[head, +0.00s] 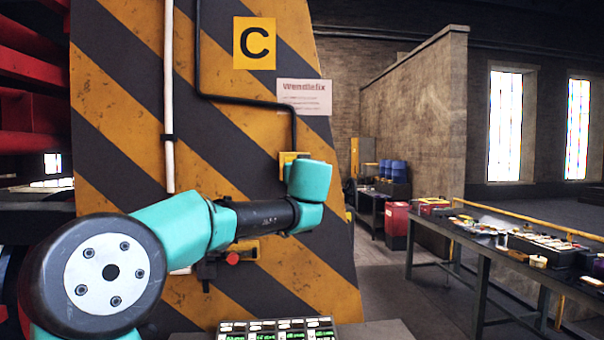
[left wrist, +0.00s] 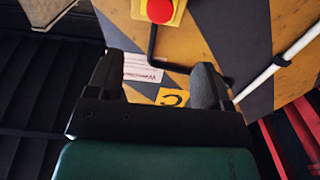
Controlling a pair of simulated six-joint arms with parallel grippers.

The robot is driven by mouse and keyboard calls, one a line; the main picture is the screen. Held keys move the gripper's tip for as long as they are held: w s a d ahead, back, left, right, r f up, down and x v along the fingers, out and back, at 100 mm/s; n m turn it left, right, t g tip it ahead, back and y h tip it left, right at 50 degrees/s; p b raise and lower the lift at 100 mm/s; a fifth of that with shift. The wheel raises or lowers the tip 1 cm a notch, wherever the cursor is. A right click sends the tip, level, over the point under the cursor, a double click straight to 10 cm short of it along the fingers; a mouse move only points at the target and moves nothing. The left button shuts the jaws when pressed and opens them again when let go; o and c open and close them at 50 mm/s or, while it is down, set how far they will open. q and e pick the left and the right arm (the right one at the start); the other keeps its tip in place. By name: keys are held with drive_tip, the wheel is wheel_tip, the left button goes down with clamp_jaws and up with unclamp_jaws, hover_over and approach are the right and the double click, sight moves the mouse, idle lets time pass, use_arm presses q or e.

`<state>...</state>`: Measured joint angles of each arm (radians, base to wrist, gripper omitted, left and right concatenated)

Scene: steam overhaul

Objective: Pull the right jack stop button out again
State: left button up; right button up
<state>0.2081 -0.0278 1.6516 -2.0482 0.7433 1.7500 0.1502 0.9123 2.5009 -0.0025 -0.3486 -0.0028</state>
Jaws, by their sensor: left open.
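The stop button is a red mushroom head (left wrist: 160,10) on a yellow box (left wrist: 172,14), at the top edge of the left wrist view and partly cut off. In the head view the yellow box (head: 287,158) is on the striped column, and my left arm hides its lower part and the button. My left gripper (left wrist: 156,75) is open, with nothing between its fingers. The button lies beyond the fingertips, apart from them. In the head view the fingers are hidden behind my wrist. How far the button is pressed in cannot be told. My right gripper is not in view.
The yellow-black column (head: 120,110) carries a C sign (head: 254,43), a Wendlefix label (head: 305,97), a black cable and a white pipe (head: 169,110). A red knob (head: 233,258) sits lower down. A cluttered bench (head: 480,250) stands right.

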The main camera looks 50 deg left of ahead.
use_arm(q)
drive_tip(key=shift+v, duration=1.2)
